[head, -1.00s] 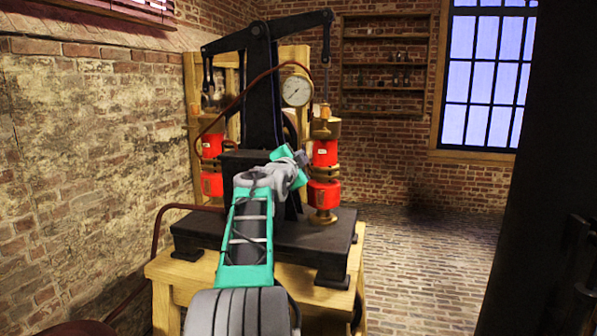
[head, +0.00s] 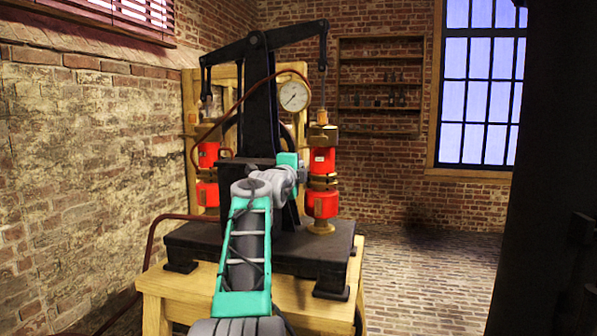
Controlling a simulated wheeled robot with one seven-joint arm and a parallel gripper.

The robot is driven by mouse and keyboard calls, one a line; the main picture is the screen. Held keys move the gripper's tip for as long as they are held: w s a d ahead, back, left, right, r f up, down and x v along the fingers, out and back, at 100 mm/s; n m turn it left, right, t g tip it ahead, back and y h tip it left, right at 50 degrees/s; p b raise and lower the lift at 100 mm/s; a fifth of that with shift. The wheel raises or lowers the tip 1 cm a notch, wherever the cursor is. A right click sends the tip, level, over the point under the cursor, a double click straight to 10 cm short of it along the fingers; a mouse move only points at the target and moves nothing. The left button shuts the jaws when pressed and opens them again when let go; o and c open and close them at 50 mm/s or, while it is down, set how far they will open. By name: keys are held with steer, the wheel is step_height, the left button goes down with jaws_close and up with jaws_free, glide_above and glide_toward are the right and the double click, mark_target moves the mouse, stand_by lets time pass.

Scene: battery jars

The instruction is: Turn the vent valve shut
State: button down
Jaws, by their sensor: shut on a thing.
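A black pump (head: 262,105) with a rocking beam on top stands on a dark base plate. Red-and-brass cylinders stand at its right (head: 322,160) and left (head: 207,155). A round white dial gauge (head: 294,96) is fixed by the column, with a dark red hose running near it. My arm reaches forward over the base plate, its teal and grey wrist just left of the right cylinder. My gripper's fingers are hidden behind my wrist. I cannot pick out the vent valve; it may be hidden by my arm.
The pump's base plate (head: 330,262) rests on a wooden bench (head: 185,285). A weathered brick wall (head: 90,170) is close at the left. Shelves (head: 380,108) and a window are at the back. A dark upright blocks the right edge. The brick floor right of the bench is open.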

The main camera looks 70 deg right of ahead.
steer(key=shift+f, duration=0.1)
steer(key=c, duration=1.5)
jaws_free()
steer(key=shift+a, duration=0.1)
steer(key=s+a+b, duration=0.1)
steer(key=a, duration=0.6)
steer(key=shift+a, duration=0.3)
steer(key=shift+s, duration=0.1)
